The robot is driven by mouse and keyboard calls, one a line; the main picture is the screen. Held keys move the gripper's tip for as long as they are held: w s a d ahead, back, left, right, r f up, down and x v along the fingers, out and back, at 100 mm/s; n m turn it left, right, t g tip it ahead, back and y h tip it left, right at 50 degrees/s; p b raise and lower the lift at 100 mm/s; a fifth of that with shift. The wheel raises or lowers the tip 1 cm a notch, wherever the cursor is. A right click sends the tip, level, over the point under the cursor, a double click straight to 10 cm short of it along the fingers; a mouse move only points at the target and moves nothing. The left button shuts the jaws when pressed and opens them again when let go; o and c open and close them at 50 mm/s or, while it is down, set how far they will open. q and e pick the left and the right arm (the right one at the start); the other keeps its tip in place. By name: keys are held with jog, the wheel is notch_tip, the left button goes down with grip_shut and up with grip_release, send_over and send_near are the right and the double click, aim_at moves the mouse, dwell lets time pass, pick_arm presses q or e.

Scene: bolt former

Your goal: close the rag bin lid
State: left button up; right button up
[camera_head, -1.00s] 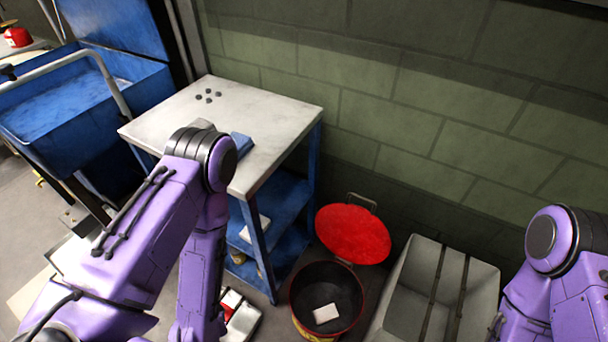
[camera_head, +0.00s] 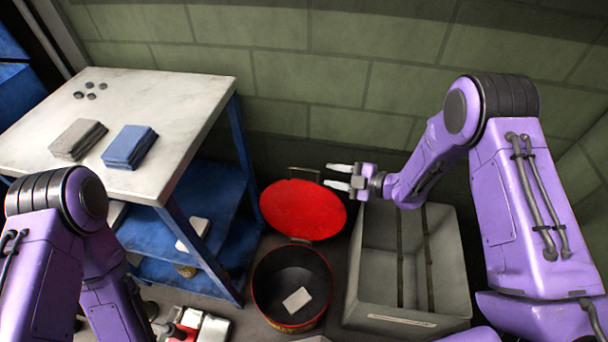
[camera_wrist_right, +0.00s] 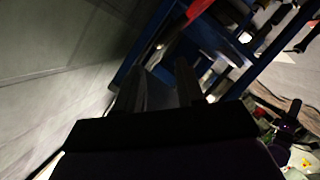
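The rag bin (camera_head: 262,290) stands on the floor, dark inside, with a pale folded piece (camera_head: 297,299) in it. Its red lid (camera_head: 303,209) is open, leaning back on the wall side, with a wire handle (camera_head: 304,173) at its far edge. My right gripper (camera_head: 338,177) is open and empty, its two pale fingers pointing left, just right of the handle and above the lid's right edge. In the right wrist view the fingers (camera_wrist_right: 163,88) are apart, and a bit of red (camera_wrist_right: 198,10) shows at the top. My left gripper is out of view; only its arm shows.
A table (camera_head: 185,95) with blue legs stands at left, holding a grey cloth stack (camera_head: 78,139), a blue cloth stack (camera_head: 130,146) and several dark discs (camera_head: 90,86). An open grey crate (camera_head: 405,318) stands right of the bin. The block wall is close behind.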

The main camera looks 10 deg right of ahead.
aim_at(308, 171)
jog(key=x, duration=1)
jog(key=shift+a, duration=0.2)
grip_shut()
